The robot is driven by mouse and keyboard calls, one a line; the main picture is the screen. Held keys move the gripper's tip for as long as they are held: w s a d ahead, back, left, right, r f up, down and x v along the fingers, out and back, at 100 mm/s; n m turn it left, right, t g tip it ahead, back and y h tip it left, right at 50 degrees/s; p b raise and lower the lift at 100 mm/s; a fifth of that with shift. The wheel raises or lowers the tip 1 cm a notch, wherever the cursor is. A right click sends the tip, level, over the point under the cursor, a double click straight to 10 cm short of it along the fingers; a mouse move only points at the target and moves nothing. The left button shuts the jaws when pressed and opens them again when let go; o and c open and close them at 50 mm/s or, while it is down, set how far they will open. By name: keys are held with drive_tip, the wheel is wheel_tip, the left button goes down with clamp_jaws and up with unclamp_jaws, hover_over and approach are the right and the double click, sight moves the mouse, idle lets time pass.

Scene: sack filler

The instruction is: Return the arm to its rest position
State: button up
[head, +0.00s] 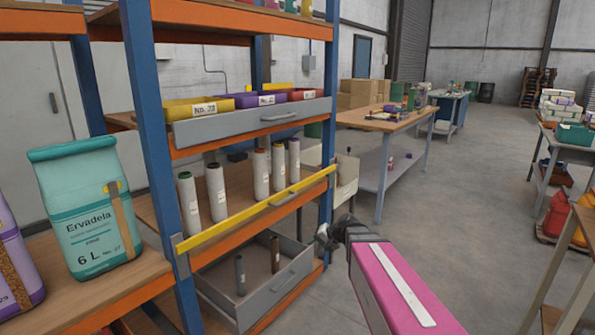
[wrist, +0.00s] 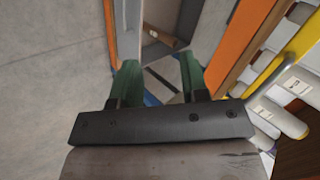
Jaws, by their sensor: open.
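My gripper (head: 325,238) is at the end of my pink arm in the head view, close to the right front post of the shelf rack. In the wrist view its two green fingers (wrist: 158,82) stand apart with nothing between them. An orange shelf edge and a blue post part show near the fingers. I cannot tell whether the gripper touches the rack.
The rack's open grey lower drawer (head: 243,298) holds two dark cylinders. A yellow bar (head: 258,207) fronts several pale tubes on the shelf above. A teal Ervadela sack (head: 88,210) stands at left. The floor (head: 455,215) right of the rack is largely clear.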

drive_tip(key=s+d+f+n+g+h, duration=0.1)
drive_tip(key=s+d+f+g+h, duration=0.1)
drive_tip(key=s+d+f+h, duration=0.2)
drive_tip(key=s+d+f+n+g+h, duration=0.2)
drive_tip(key=s+d, duration=0.5)
drive_tip(key=s, duration=0.4)
wheel_tip(320, 180, down, 2)
drive_tip(key=shift+s+d+f+g+h, duration=0.1)
drive_tip(key=shift+s+d+g+h, duration=0.2)
drive_tip(key=shift+h, duration=0.6)
